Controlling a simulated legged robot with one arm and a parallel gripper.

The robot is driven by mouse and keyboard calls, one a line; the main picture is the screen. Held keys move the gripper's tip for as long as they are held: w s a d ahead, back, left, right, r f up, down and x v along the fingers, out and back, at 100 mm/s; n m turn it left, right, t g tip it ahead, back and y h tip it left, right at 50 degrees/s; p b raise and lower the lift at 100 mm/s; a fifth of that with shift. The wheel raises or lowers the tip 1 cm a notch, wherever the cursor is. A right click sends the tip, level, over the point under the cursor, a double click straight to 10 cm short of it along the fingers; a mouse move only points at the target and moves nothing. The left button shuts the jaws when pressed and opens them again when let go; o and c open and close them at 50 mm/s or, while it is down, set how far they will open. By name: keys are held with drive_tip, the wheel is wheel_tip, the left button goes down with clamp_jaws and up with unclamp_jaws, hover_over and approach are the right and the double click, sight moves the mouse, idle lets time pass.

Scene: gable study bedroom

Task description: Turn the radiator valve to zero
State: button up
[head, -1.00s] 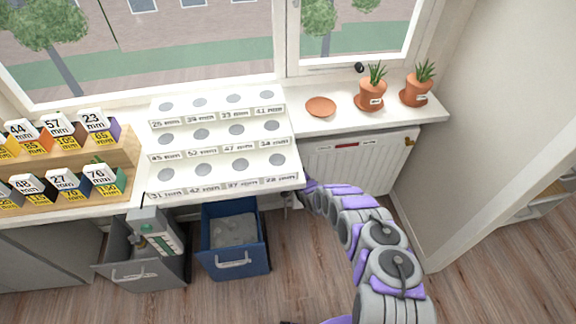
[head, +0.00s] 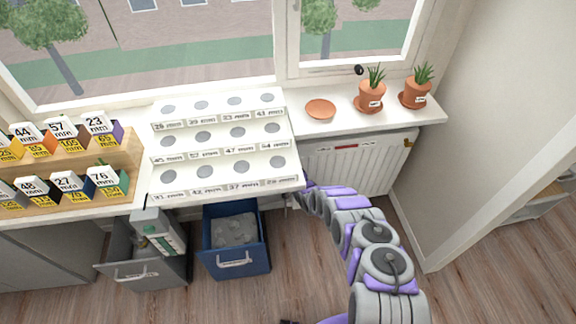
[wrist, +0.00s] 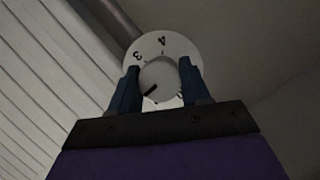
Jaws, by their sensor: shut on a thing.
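In the wrist view, the radiator valve has a round pale knob (wrist: 160,80) with a short black mark at its lower left. Behind it is a white dial (wrist: 183,48), on which the numbers 3 and 4 can be read. The rest of the dial is hidden by the knob and fingers. The two blue fingers of my gripper (wrist: 160,88) are shut on the knob, one on each side. In the head view, the white radiator (head: 352,172) stands under the windowsill. My arm reaches down beside it, and the valve and fingertips are hidden there.
A white stepped rack (head: 220,150) overhangs the spot where my arm ends. An open blue drawer bin (head: 263,235) and a grey bin (head: 120,270) stand to its left. Two potted plants and a terracotta saucer (head: 321,109) sit on the sill. Floor on the right is clear.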

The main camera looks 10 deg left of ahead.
drive_tip(key=o, duration=1)
drive_tip(key=shift+o, duration=0.2)
drive_tip(key=p+v, duration=0.4)
drive_tip(key=v, duration=1.3)
drive_tip(key=shift+s, duration=0.15)
drive_tip(key=shift+d, duration=0.1)
